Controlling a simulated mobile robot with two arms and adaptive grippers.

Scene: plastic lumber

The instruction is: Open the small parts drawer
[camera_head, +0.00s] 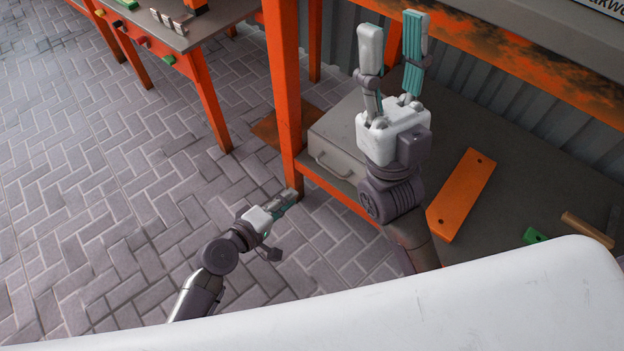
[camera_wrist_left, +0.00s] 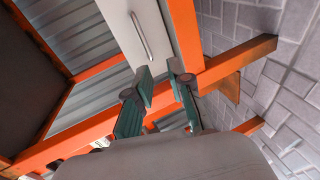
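The small parts drawer (camera_head: 338,152) is a pale grey box on the lower shelf of the orange-framed bench. Its front with a metal bar handle (camera_head: 331,168) looks shut, and my right gripper hides part of its right side. In the left wrist view the drawer front (camera_wrist_left: 125,22) and handle (camera_wrist_left: 142,36) show beyond the fingers. My left gripper (camera_head: 290,196) is low by the orange bench leg, apart from the handle. Its fingers (camera_wrist_left: 161,80) are parted with nothing between them. My right gripper (camera_head: 393,45) is raised above the shelf, open and empty.
An orange bench leg (camera_head: 284,90) stands just left of the drawer. An orange plank (camera_head: 461,194), a green block (camera_head: 535,236) and a tan strip (camera_head: 588,230) lie on the shelf (camera_head: 480,135). Another table (camera_head: 200,35) stands at upper left. The brick floor (camera_head: 120,200) is clear.

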